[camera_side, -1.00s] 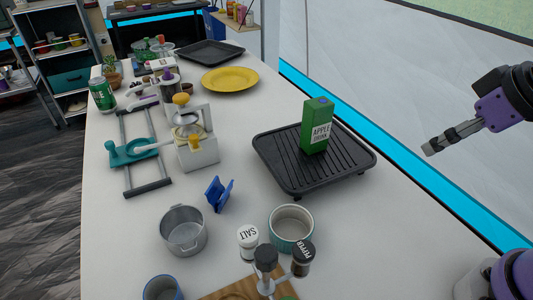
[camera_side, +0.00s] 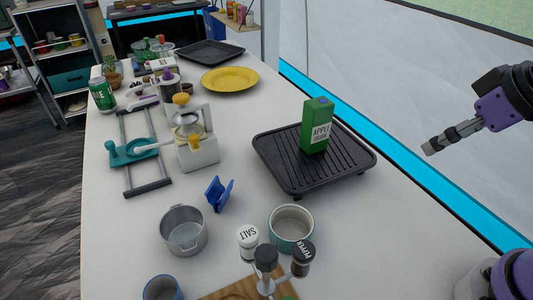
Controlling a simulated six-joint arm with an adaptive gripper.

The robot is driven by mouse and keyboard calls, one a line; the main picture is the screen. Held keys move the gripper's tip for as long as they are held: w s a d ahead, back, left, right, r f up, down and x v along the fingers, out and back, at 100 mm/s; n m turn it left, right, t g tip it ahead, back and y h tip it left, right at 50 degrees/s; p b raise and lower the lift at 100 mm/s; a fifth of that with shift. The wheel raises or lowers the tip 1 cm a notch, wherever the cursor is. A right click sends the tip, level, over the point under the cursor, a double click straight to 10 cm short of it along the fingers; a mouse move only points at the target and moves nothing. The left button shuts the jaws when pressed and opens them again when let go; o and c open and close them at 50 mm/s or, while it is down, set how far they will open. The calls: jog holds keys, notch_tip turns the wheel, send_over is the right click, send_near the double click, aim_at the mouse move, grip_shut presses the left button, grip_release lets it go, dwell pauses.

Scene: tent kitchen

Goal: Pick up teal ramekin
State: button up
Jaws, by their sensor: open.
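The teal ramekin (camera_side: 291,226) stands upright on the white table, just below the black grill plate. It is round, teal outside and pale inside, and looks empty. The pepper shaker hides part of its lower front edge. My gripper (camera_side: 431,148) is at the right, raised in the air, pointing left and slightly down. It is open, with nothing between its fingers, and well apart from the ramekin.
A salt shaker (camera_side: 248,242) and a pepper shaker (camera_side: 302,258) crowd the ramekin's front. A metal pot (camera_side: 184,231) and a blue clip-like object (camera_side: 219,194) lie left. The grill plate (camera_side: 352,166) bears a green juice carton (camera_side: 316,127). The table right of the ramekin is clear.

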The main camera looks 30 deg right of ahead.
dwell(0.3)
jog(key=n+g+y, duration=0.2)
jog(key=n, duration=0.2)
send_near(285, 230)
jog(key=shift+s+f+n, duration=0.25)
jog(key=shift+f+n, duration=0.05)
jog(key=shift+f, duration=0.5)
jog(key=shift+w+x, duration=0.2)
jog(key=shift+x, duration=1.3)
jog(key=shift+w+x, duration=0.15)
jog(key=shift+x, duration=1.35)
jog(key=shift+a+r, duration=0.1)
jog(key=shift+r, duration=0.1)
jog(key=c, duration=0.9)
